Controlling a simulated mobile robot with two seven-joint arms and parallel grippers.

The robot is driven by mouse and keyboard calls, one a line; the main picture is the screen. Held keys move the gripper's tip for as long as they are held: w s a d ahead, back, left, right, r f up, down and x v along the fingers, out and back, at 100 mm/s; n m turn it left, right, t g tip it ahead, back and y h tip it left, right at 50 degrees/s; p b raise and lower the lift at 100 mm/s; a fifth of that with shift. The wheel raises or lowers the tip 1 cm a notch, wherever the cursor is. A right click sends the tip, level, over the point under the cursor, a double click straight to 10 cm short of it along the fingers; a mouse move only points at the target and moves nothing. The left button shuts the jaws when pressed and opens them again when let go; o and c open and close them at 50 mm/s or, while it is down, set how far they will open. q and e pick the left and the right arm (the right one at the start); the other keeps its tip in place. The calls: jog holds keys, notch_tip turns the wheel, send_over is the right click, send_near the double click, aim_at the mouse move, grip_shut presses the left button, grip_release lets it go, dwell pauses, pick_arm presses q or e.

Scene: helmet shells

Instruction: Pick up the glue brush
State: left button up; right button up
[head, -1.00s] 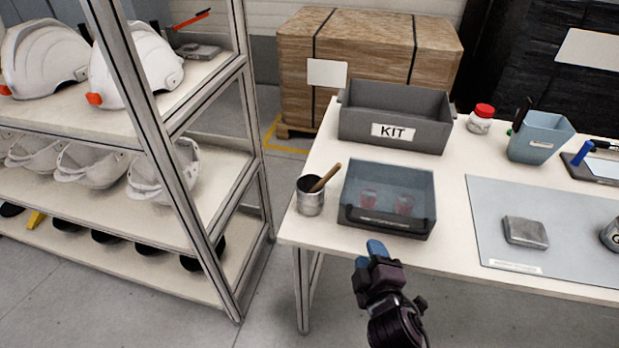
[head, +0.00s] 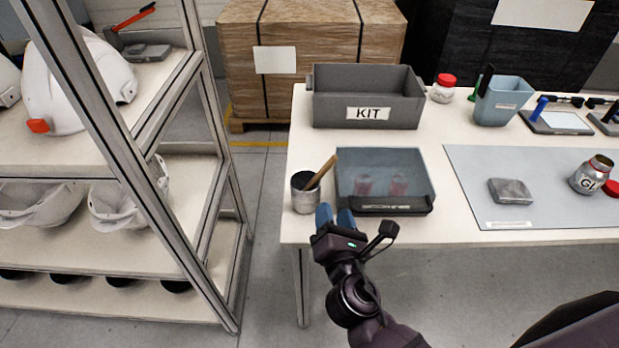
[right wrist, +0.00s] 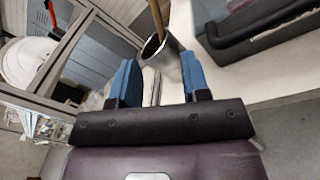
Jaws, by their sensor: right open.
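The glue brush is most likely the wooden handle (head: 321,173) leaning to the upper right out of a metal cup (head: 305,197) at the table's left front corner. Its lower end is hidden inside the cup. In the right wrist view the handle (right wrist: 157,18) rises from the cup (right wrist: 163,58), which shows beyond and between the blue fingers. My right gripper (head: 335,216) is open and empty at the table's front edge, just in front and to the right of the cup, apart from the handle. My left gripper is out of view.
A clear-walled dark bin (head: 385,209) stands right beside the cup. Behind it is the grey KIT box (head: 330,108). A helmet shelf (head: 190,115) stands to the left. A mat (head: 470,190) with a metal block (head: 510,191) and glue jar (head: 590,174) lies to the right.

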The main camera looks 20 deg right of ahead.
aim_at(323, 175)
jog(key=shift+n, duration=0.3)
jog(key=shift+w+d, duration=0.2)
jog(key=shift+w, duration=1.6)
jog(key=shift+w+d, duration=0.15)
jog(key=shift+w, duration=1.6)
jog(key=shift+w+d, duration=0.2)
jog(key=shift+w, duration=1.6)
jog(key=shift+c, duration=0.4)
grip_shut()
